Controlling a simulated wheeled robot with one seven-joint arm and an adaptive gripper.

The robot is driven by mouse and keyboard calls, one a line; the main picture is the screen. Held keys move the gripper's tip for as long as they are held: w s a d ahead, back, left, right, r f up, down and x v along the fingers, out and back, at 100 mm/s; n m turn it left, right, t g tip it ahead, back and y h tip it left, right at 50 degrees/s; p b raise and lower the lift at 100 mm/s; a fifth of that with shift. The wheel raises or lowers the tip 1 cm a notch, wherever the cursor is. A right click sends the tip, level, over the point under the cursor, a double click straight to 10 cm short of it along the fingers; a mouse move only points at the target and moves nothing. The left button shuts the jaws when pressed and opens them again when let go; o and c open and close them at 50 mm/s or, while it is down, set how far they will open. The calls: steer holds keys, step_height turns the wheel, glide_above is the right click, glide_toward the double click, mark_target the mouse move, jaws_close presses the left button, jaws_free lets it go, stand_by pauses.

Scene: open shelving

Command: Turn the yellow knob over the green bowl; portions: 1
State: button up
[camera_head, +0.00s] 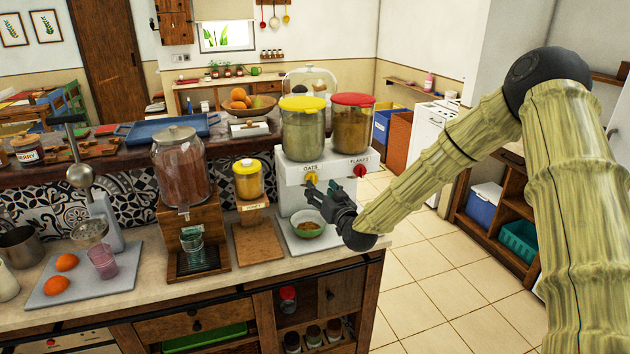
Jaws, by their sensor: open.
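A white dispenser (290,195) on the counter carries two clear canisters. The yellow-lidded canister (303,130) stands above the label OATS and the red-lidded canister (352,128) above FLAKES. The yellow knob (312,178) is on the dispenser's front under OATS. The red knob (360,170) is to its right under FLAKES. The green bowl (302,231) stands below the yellow knob, with something brown inside. My gripper (318,192) is open, just in front of and below the yellow knob. Whether it touches the knob I cannot tell. It hides part of the dispenser and overlaps the bowl's right side.
A wooden board (257,246) and a yellow-lidded jar (248,180) stand left of the bowl. Further left are a large drink dispenser (180,170) with a glass (192,246), and a grey board (85,285) with oranges and a pink cup. Open floor lies right of the counter.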

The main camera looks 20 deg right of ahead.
mark_target(314, 183)
steer(key=shift+w+a+p, duration=0.15)
steer(key=shift+w+p, duration=0.25)
steer(key=shift+w, duration=0.85)
steer(key=shift+w+a+p, duration=0.15)
steer(key=shift+w+p, duration=0.2)
steer(key=shift+w, duration=0.9)
steer(key=c, duration=1)
